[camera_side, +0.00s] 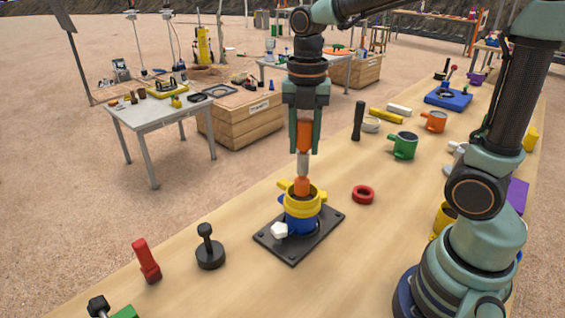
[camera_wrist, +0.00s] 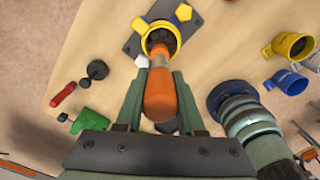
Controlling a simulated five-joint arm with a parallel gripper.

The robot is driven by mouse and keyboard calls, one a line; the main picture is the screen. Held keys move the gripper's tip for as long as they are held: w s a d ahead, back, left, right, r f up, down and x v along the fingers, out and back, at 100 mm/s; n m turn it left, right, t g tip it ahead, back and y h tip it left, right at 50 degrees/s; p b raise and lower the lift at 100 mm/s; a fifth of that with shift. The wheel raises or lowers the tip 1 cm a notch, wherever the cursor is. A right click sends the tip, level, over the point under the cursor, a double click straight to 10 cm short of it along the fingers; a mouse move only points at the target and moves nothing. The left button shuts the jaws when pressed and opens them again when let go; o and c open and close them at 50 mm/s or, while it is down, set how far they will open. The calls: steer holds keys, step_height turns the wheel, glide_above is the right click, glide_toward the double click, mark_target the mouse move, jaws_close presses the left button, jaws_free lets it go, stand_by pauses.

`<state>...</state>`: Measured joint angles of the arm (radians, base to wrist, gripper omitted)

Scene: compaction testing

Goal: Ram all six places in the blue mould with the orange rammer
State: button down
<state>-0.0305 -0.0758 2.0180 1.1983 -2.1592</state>
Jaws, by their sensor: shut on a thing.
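The orange rammer (camera_side: 304,134) is held upright by its handle in my gripper (camera_side: 304,150), which is shut on it. In the wrist view the rammer (camera_wrist: 160,95) runs from between my fingers (camera_wrist: 160,90) toward the mould. Its orange foot is at the mouth of the yellow collar (camera_side: 309,203); I cannot tell whether it touches the soil. The blue mould (camera_side: 301,222) stands under the collar on a dark base plate (camera_side: 293,250). Dark soil (camera_wrist: 160,38) shows inside the collar in the wrist view. The marks of the six places cannot be made out.
A white knob (camera_side: 279,230) sits at the mould's front. A red ring (camera_side: 363,194) lies to the right. Green (camera_side: 403,146) and orange mugs (camera_side: 434,121) stand farther back. Bench between is clear.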

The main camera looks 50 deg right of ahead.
mark_target(304, 158)
steer(key=shift+r, duration=0.15)
step_height(304, 158, down, 4)
steer(key=shift+f, duration=0.15)
steer(key=shift+d+r, duration=0.2)
steer(key=shift+r, duration=0.65)
steer(key=shift+s+d+r, duration=0.15)
steer(key=shift+r, duration=0.5)
steer(key=shift+s+d+r, duration=0.15)
steer(key=shift+r, duration=0.5)
step_height(304, 158, down, 4)
steer(key=shift+f, duration=0.15)
steer(key=shift+w+d+r, duration=0.1)
steer(key=shift+d+r, duration=0.05)
steer(key=shift+r, duration=0.55)
steer(key=shift+w+d+r, duration=0.1)
steer(key=shift+d+r, duration=0.1)
steer(key=shift+r, duration=0.5)
steer(key=shift+w+d+r, duration=0.1)
steer(key=shift+d+r, duration=0.05)
steer(key=shift+r, duration=0.55)
